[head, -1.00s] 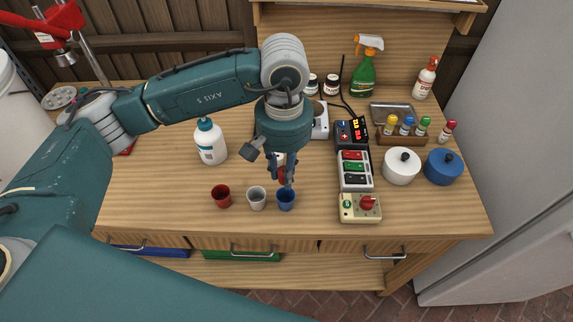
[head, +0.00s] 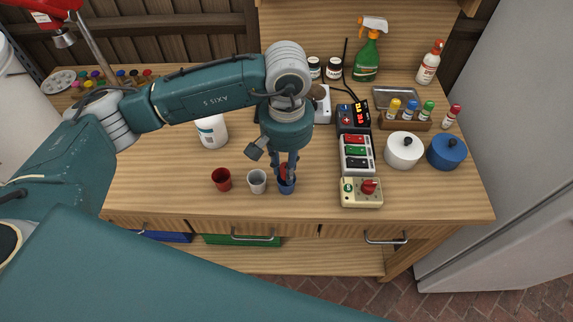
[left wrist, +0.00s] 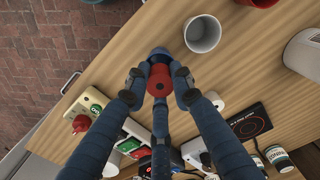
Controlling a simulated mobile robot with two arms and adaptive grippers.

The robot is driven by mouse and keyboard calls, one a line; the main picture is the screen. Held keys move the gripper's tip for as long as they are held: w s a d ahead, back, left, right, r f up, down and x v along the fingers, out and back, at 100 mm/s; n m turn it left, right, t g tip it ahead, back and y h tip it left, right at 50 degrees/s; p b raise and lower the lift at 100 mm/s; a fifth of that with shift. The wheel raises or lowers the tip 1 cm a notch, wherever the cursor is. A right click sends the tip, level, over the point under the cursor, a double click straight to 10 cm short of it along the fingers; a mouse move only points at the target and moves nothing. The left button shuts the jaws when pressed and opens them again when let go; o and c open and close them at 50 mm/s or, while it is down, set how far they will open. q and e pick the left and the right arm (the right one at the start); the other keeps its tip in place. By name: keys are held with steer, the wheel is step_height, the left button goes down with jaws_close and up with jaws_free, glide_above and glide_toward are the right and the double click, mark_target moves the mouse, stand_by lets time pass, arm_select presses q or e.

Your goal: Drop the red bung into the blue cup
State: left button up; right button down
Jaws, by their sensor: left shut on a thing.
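My left gripper (head: 286,176) is shut on the red bung (left wrist: 159,80) and points down over the blue cup (head: 287,187). In the head view the red bung (head: 285,168) shows between the fingers, at the mouth of the cup. In the left wrist view the bung covers most of the blue cup (left wrist: 158,53), whose rim shows just behind it. I cannot tell whether the bung's lower end is inside the rim. My right gripper is not in view.
A white cup (head: 257,182) and a red cup (head: 222,180) stand left of the blue cup. A cream box with a red knob (head: 361,192) and a switch panel (head: 356,153) stand to the right. The table's front edge is close in front of the cups.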

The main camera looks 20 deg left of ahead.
arm_select(q)
steer(key=o, duration=1)
step_height(320, 180, up, 12)
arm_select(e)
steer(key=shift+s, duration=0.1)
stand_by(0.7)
